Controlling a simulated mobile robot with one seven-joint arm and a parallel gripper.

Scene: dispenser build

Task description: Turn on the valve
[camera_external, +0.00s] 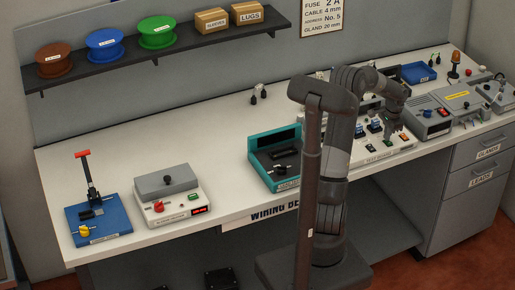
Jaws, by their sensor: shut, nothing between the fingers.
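No part is clearly readable as a valve at this size. A small yellow knob (84,231) sits at the front of a blue-based press (115,222) with a red-topped lever (82,154), at the left end of the bench. My gripper (390,138) is at the right part of the bench, low over a white board (402,146) with several small switches and knobs. It is shut and empty. Its fingertips are small and dark, and I cannot tell whether they touch the board. It is far from the yellow knob. My arm hides part of the board.
A grey unit (172,196) with a red knob and red display stands beside the press. A teal device (262,162) stands mid-bench. Grey boxes (430,118) and a blue tray (418,72) are at the right. A shelf (170,50) holds spools and boxes. The bench between has free room.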

